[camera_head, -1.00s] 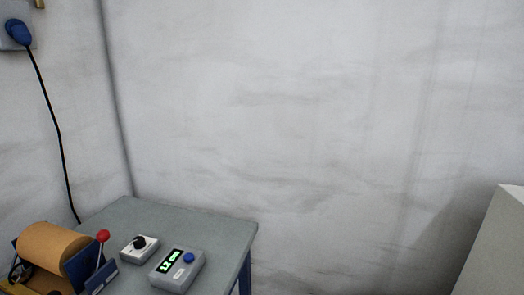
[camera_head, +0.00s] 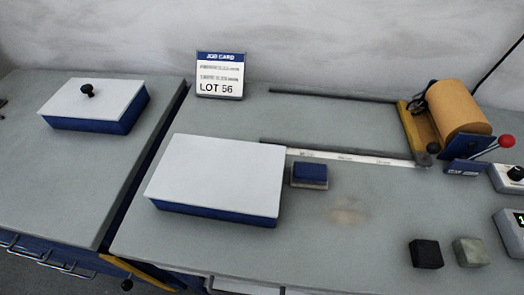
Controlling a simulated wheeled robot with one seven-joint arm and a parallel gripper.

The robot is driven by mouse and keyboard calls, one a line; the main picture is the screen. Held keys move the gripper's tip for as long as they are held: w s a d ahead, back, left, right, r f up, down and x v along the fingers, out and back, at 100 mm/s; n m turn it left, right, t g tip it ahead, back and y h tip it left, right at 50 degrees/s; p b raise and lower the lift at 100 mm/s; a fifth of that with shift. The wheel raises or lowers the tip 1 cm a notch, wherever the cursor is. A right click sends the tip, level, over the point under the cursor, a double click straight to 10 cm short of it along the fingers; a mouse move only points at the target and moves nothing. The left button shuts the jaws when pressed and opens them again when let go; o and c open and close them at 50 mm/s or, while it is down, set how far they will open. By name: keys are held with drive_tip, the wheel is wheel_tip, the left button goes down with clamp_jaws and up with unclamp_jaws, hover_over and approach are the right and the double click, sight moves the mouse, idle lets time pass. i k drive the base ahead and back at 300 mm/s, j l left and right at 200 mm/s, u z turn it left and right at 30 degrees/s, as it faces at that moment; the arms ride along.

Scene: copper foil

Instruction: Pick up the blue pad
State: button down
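The blue pad (camera_head: 310,172) is a small dark blue block on a pale base. It sits on the grey bench top, just right of the large white-topped blue box (camera_head: 217,178) and near the metal ruler strip. Nothing covers it. My gripper is not in the head view.
Right of the pad stand a black block (camera_head: 426,253), a grey-green block (camera_head: 470,251), and a copper-coloured roll (camera_head: 458,107) with a red-knobbed lever. A job card (camera_head: 220,74) stands behind. A knobbed lidded box (camera_head: 96,105) is on the left bench. Bench around the pad's right is clear.

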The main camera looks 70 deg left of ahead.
sight(313, 175)
drive_tip(key=u, duration=1.25)
